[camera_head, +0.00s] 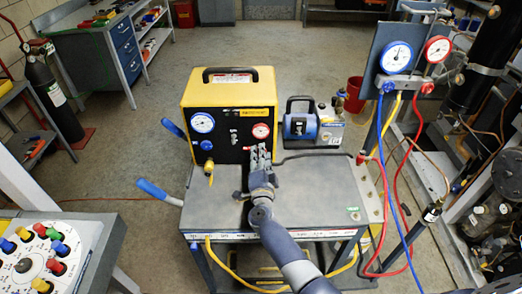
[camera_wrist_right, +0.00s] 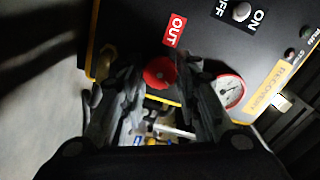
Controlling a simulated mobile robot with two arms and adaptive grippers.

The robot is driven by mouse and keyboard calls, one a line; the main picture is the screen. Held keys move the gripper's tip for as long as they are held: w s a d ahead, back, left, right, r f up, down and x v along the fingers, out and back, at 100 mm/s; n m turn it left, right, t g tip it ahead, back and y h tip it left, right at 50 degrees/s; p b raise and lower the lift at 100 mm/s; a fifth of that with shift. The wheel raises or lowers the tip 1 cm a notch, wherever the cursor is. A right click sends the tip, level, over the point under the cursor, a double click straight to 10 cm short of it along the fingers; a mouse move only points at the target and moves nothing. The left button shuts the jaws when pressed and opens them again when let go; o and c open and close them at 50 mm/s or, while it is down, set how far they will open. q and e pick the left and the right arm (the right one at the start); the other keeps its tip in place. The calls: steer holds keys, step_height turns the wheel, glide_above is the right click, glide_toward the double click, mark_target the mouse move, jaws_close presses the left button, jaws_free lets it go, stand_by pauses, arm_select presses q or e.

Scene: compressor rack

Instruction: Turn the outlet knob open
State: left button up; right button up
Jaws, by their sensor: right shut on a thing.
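The yellow recovery machine (camera_head: 229,88) stands on the grey cart with its black front panel facing me. In the right wrist view, the round red outlet knob (camera_wrist_right: 159,72) sits below a red OUT label (camera_wrist_right: 174,30). My right gripper (camera_head: 260,152) reaches up to the lower right of the panel and hides the knob in the head view. In the wrist view, the fingers of this gripper (camera_wrist_right: 160,80) are on both sides of the red knob, shut on it. My left gripper is not in view.
A red-rimmed gauge (camera_wrist_right: 229,91) is close beside the right finger. A blue vacuum pump (camera_head: 300,125) stands right of the machine. Red and blue hoses hang from the manifold gauges (camera_head: 397,57) at right. The cart top (camera_head: 325,200) is mostly clear.

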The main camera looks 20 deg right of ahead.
steer(key=shift+n+p, duration=1.55)
steer(key=shift+n, duration=1.35)
steer(key=o, duration=1.1)
